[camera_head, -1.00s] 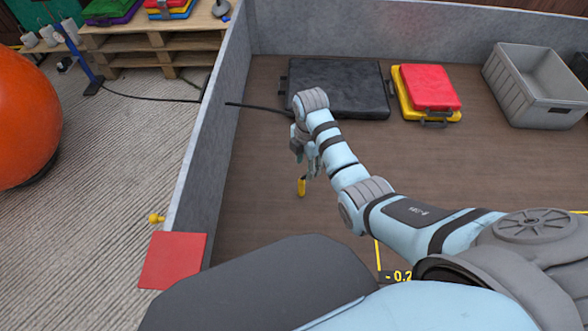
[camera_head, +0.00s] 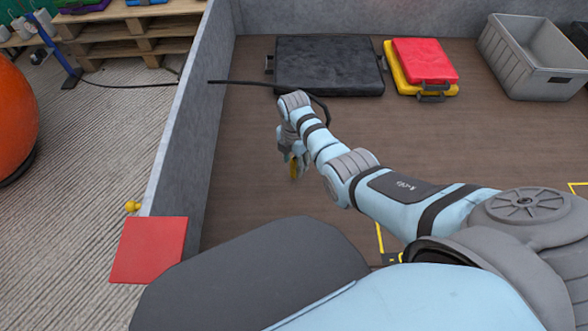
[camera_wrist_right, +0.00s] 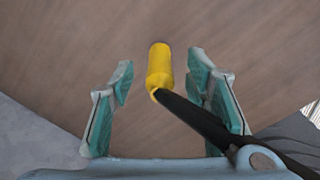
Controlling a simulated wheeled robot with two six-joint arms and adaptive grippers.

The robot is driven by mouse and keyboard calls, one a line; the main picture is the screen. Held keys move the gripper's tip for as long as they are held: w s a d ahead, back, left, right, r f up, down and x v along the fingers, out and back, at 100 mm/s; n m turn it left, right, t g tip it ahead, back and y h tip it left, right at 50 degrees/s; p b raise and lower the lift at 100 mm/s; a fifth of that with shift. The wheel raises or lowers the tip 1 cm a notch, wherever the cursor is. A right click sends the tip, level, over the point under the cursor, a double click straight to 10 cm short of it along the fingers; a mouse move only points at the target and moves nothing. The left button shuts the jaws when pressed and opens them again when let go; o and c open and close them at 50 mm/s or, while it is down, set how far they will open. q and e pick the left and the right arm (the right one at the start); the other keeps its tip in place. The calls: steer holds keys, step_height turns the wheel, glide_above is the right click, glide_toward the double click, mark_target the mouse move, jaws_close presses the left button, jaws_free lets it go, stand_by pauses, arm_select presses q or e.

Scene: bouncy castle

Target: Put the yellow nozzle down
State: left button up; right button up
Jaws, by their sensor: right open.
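In the right wrist view the nozzle (camera_wrist_right: 159,68) lies between the two teal finger pads of my open right gripper (camera_wrist_right: 160,80), with a visible gap on both sides. A black hose or tube runs from the nozzle's near end toward the lower right. I cannot tell whether the nozzle rests on the floor. My left gripper is not in view.
A grey wall (camera_head: 190,130) stands left of the arm. A black case (camera_head: 330,66), a red case (camera_head: 425,60) on a yellow one, and a grey crate (camera_head: 535,58) stand at the back. A red panel (camera_head: 149,250) is at lower left. Brown floor around the gripper is clear.

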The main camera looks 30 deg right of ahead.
steer(key=shift+r, duration=0.1)
jaws_close()
